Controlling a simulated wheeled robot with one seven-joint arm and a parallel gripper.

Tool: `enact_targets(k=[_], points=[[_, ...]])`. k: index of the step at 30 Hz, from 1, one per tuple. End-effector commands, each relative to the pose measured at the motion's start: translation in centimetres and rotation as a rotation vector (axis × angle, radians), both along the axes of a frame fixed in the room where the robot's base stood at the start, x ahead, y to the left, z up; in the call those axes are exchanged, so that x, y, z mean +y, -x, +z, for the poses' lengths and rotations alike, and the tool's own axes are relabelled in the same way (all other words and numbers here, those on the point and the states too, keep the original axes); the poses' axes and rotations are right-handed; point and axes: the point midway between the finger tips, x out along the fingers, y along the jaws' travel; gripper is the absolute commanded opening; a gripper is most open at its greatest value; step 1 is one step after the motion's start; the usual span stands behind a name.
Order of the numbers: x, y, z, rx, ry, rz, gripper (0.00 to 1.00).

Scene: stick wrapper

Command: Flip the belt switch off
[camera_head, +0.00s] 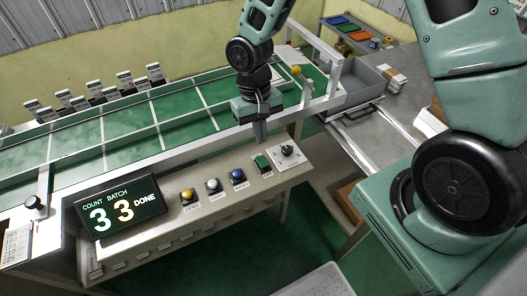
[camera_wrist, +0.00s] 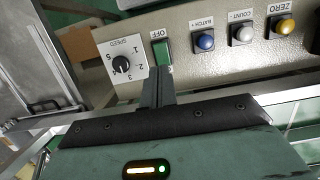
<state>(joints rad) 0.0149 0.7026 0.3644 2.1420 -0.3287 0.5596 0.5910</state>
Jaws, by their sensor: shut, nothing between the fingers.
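The belt switch is a small green rocker (camera_head: 261,163) on the front control panel, between the blue button and the speed knob. It also shows in the wrist view (camera_wrist: 162,48) beside an OFF label. My gripper (camera_head: 260,139) points down over the panel's back edge, just behind the switch. In the wrist view, my gripper's fingers (camera_wrist: 160,76) are shut and empty, with their tips close to the switch's near end. I cannot tell whether they touch it. The way the rocker is tilted is not clear.
The speed knob (camera_head: 287,151) sits right of the switch; blue (camera_head: 238,175), white (camera_head: 213,185) and yellow (camera_head: 187,195) buttons sit left. A display (camera_head: 121,212) reads count 3, batch 3, DONE. The green belt (camera_head: 180,105) runs behind the panel. A grey tray (camera_head: 349,87) stands at its right end.

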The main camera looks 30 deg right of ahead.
Motion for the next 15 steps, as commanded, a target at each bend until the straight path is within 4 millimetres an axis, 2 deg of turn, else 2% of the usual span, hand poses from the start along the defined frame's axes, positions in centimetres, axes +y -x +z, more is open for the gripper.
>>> enact_targets(k=[6, 15], points=[[0.0, 1.1, -4.0, 0.006, 0.001, 0.001, 0.00], [0.0, 1.6, -6.9, 0.002, 0.001, 0.000, 0.00]])
